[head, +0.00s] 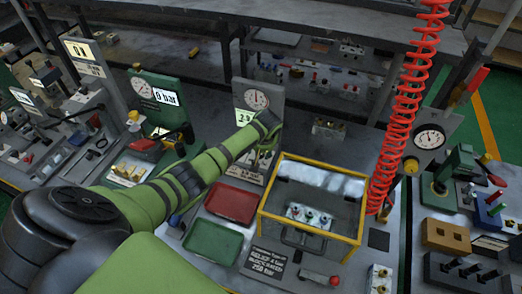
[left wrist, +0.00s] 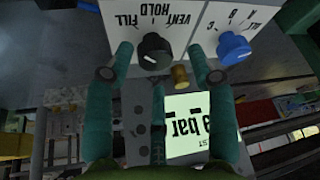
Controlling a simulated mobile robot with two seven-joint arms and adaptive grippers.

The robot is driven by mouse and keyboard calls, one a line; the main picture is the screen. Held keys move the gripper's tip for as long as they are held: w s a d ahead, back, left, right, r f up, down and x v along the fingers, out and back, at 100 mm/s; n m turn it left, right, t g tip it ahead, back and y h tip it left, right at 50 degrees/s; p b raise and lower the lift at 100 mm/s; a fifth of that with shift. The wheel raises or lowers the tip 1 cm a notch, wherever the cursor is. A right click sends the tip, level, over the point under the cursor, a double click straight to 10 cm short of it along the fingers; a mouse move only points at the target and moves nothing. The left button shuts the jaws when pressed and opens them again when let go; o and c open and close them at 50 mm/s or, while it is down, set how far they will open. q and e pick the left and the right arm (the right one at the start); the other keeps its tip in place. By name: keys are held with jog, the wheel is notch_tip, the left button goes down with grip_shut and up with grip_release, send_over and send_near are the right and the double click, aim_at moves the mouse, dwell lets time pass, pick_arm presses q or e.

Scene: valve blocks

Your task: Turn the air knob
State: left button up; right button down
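In the left wrist view, which is upside down, a black round knob (left wrist: 154,52) sits on a white plate (left wrist: 180,14) marked FILL, HOLD and VENT. A blue knob (left wrist: 233,47) sits right of it, by letters such as B and C. No label for air is readable. My left gripper (left wrist: 160,58) is open, with its two green fingers on either side of the black knob and visible gaps between. In the head view my green left arm reaches the grey gauge panel (head: 273,95); its wrist hides the knobs there. My right gripper is not in view.
A yellow-framed clear box (head: 320,231) stands right of the arm. A red tray (head: 232,204) and a green tray (head: 213,243) lie in front of the panel. A green gauge panel (head: 150,95) stands behind the arm at left. A red coiled hose (head: 399,120) hangs at right.

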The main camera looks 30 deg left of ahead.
pick_arm(q)
jog(key=shift+s+d+f, duration=0.1)
jog(key=shift+s+d, duration=0.05)
jog(key=shift+d+r, duration=0.1)
jog(key=shift+r, duration=0.1)
jog(key=v, duration=1.1)
jog(key=shift+r, duration=0.25)
jog(key=shift+s+f, duration=0.1)
